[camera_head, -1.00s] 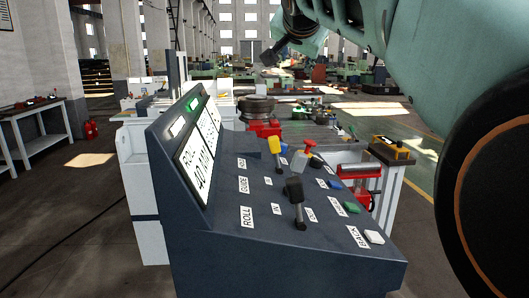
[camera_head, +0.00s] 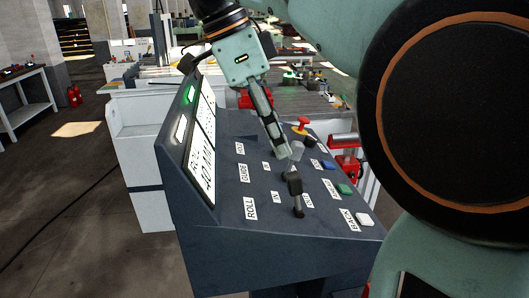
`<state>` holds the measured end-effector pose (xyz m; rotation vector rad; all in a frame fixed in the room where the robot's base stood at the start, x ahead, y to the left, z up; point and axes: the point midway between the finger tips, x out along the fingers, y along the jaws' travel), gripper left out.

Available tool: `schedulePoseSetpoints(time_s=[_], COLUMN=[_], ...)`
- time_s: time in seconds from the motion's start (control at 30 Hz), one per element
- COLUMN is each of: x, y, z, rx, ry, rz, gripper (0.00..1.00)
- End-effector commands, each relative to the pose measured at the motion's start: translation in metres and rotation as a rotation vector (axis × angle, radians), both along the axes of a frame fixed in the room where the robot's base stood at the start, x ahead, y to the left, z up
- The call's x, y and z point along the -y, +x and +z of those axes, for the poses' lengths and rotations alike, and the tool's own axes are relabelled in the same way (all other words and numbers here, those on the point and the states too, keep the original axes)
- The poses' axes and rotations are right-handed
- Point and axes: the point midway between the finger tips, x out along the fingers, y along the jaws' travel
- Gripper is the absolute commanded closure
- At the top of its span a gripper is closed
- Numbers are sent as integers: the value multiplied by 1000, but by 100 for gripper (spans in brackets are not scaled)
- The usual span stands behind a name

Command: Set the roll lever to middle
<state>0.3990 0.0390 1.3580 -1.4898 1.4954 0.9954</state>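The roll lever (camera_head: 295,187) has a black knob on a dark stem and stands near upright, leaning slightly left, between small labels in the row marked ROLL (camera_head: 250,208). It rises from the sloped dark control panel (camera_head: 235,225). My gripper (camera_head: 290,156) points down over the panel from above, just behind and above the knob in the picture. I cannot tell if it touches the knob. Its fingers are small and seen from the side, so their opening is unclear. The yellow-knobbed lever behind is hidden by my gripper.
A red emergency button (camera_head: 301,126) stands behind my gripper. Blue (camera_head: 328,164), green (camera_head: 345,189) and white (camera_head: 365,219) buttons line the panel's right side. The upright display (camera_head: 200,140) borders it on the left. Several machines stand behind.

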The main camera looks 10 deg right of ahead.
Motion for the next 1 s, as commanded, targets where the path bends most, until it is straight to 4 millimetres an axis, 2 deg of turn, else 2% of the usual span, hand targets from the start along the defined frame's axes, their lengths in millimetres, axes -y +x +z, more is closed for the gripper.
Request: schedulePoseSetpoints(time_s=[0.17, 0.6, 0.8, 1.0], x=[8, 35, 40, 40], y=[-1, 0, 0, 0], z=[-19, -85, -97, -98], rx=[-2, -1, 0, 2], ry=[-2, -1, 0, 1], rz=[-2, 1, 2, 3], gripper=[62, 62, 62, 62])
